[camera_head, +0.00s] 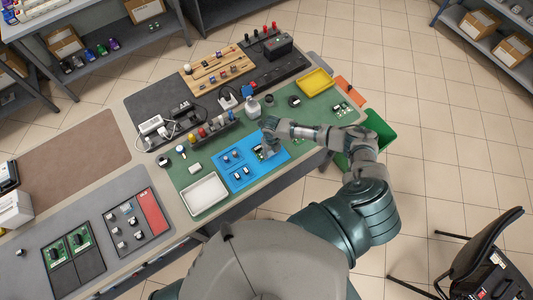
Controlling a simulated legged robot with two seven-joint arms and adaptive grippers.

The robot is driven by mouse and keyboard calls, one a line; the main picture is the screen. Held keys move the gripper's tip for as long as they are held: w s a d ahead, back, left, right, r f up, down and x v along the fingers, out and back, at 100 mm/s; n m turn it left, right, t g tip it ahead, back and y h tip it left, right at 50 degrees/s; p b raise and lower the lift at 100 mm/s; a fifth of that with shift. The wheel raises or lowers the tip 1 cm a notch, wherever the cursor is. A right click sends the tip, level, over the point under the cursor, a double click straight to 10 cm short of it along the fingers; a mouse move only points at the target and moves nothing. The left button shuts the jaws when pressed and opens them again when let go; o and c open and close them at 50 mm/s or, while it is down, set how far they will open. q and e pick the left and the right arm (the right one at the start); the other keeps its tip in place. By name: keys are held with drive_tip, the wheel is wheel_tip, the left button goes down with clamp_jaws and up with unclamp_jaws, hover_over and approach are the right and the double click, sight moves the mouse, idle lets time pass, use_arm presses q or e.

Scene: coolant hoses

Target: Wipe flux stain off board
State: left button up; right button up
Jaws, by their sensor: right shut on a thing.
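My right gripper (268,141) is over the blue mat (238,186), pointing down at its upper right part. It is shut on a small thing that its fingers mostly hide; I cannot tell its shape. A small dark and green board (259,154) lies on the blue mat right at the fingertips, partly covered by the gripper. Whether the held thing touches the board is not clear. The flux stain is too small to make out. My left gripper is not in view.
A white tray (204,194) stands left of the blue mat, and a yellow tray (315,82) stands at the back right. A dispenser bottle (252,105) and a row of small parts stand behind the mat. A green bin (375,135) is off the table's right end.

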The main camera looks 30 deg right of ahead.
drive_tip(key=shift+s+d+f, duration=0.1)
drive_tip(key=shift+d, duration=0.4)
wheel_tip(320, 180, up, 3)
drive_tip(key=shift+f+p, duration=0.1)
drive_tip(key=shift+p, duration=0.8)
drive_tip(key=shift+a+r, duration=0.2)
drive_tip(key=shift+r, duration=1.45)
drive_tip(key=shift+a+f+b, duration=0.25)
drive_tip(key=shift+f+b, duration=0.3)
drive_tip(key=shift+f, duration=0.3)
drive_tip(key=shift+a+f+b, duration=0.25)
drive_tip(key=shift+f+b, duration=0.35)
drive_tip(key=shift+f, duration=0.2)
drive_tip(key=shift+a+f+b, duration=0.25)
drive_tip(key=shift+f+b, duration=0.3)
drive_tip(key=shift+f, duration=0.3)
drive_tip(key=shift+a+f, duration=0.1)
drive_tip(key=shift+f, duration=0.1)
